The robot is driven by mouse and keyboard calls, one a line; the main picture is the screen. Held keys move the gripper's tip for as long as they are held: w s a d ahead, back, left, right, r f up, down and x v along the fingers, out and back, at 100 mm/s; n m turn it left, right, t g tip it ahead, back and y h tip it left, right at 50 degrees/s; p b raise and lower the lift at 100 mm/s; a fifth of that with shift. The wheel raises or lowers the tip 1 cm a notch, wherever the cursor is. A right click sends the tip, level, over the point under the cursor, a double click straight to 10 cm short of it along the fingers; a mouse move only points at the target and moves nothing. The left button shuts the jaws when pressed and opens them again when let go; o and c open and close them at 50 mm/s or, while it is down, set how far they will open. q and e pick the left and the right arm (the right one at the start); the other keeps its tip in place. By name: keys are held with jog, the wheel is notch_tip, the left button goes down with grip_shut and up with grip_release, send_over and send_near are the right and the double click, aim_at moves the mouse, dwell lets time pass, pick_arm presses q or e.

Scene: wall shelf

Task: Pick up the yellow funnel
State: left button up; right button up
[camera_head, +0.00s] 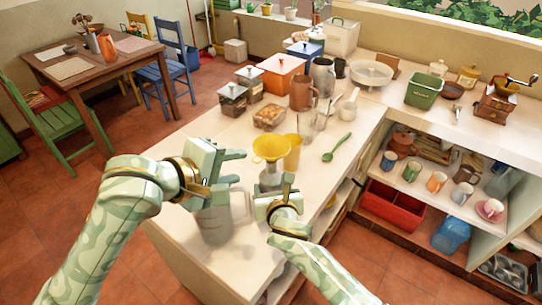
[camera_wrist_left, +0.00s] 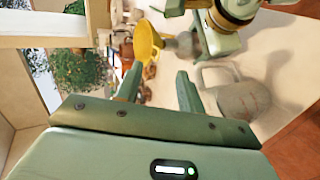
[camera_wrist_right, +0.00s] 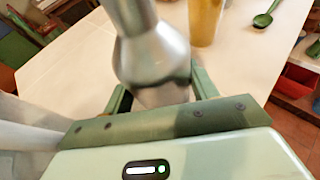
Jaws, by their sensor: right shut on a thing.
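The yellow funnel (camera_head: 271,148) sits wide end up over a grey metal bottle (camera_head: 271,177); whether its spout is inside the bottle's neck is hidden. In the left wrist view the funnel (camera_wrist_left: 146,42) shows side-on, beyond the fingertips. My right gripper (camera_head: 275,193) is shut on the bottle, and the right wrist view shows the bottle (camera_wrist_right: 153,55) between its fingers, with the funnel out of that picture. My left gripper (camera_head: 236,167) is open and empty, left of the funnel; its parted fingers (camera_wrist_left: 158,88) show in the left wrist view.
A yellow cup (camera_head: 294,152) stands close behind the funnel on the right. A grey pitcher (camera_head: 214,222) stands on the counter below my left gripper. A green spoon (camera_head: 337,148) lies to the right. Clear jars and a brown jug (camera_head: 301,94) stand farther back.

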aim_at(266, 158)
pick_arm(q)
jog(key=x, duration=0.3)
jog(key=shift+w+d+f, duration=0.1)
jog(key=shift+w+d, duration=0.2)
jog(key=x, duration=0.5)
jog(key=shift+w+d+r, duration=0.2)
jog(key=shift+d, duration=0.05)
grip_shut()
